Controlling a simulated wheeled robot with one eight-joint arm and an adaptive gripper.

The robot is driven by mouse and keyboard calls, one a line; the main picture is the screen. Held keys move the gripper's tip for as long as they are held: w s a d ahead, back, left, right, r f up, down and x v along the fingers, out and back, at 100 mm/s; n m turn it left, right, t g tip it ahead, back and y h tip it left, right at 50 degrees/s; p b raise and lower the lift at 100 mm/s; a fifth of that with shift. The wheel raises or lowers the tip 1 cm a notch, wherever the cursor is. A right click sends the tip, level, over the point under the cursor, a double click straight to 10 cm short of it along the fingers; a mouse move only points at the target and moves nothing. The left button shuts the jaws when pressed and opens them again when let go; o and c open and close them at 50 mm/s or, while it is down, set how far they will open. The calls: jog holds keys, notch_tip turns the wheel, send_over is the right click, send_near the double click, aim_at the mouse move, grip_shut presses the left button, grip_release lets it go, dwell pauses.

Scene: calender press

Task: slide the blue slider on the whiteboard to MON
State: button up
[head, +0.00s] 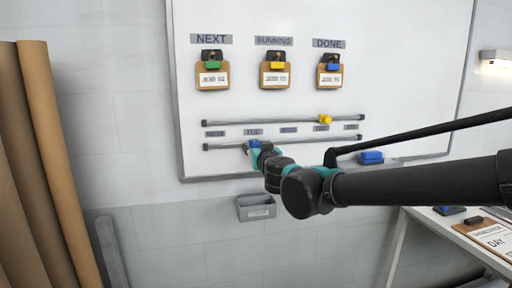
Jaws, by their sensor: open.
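The whiteboard (400,85) fills the upper middle of the head view. Two horizontal rails cross its lower part, with small day labels between them. The leftmost label (215,134), where MON would stand, is too small to read surely; the one beside it looks like TUE (252,132). The blue slider (254,144) is on the lower rail (310,141), just below the TUE label. My gripper (253,150) is open at the blue slider and partly hides it. I cannot tell whether the fingers touch it.
A yellow slider (326,119) sits on the upper rail (280,121), toward the right. Several clipboards hang above. A blue eraser-like block (371,157) is at the board's lower edge. A grey bin (256,207) hangs below. Brown rolls (50,150) stand left; a table (455,235) is right.

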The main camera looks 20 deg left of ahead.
jog(key=shift+w+a, duration=0.1)
grip_shut()
dwell(0.3)
jog(key=s+a, duration=0.1)
jog(key=a, duration=0.1)
jog(key=s+a, duration=0.2)
jog(key=a, duration=0.1)
jog(key=s+a, duration=0.1)
jog(key=a, duration=0.1)
jog(key=shift+s+a, duration=0.3)
jog(key=shift+s, duration=0.05)
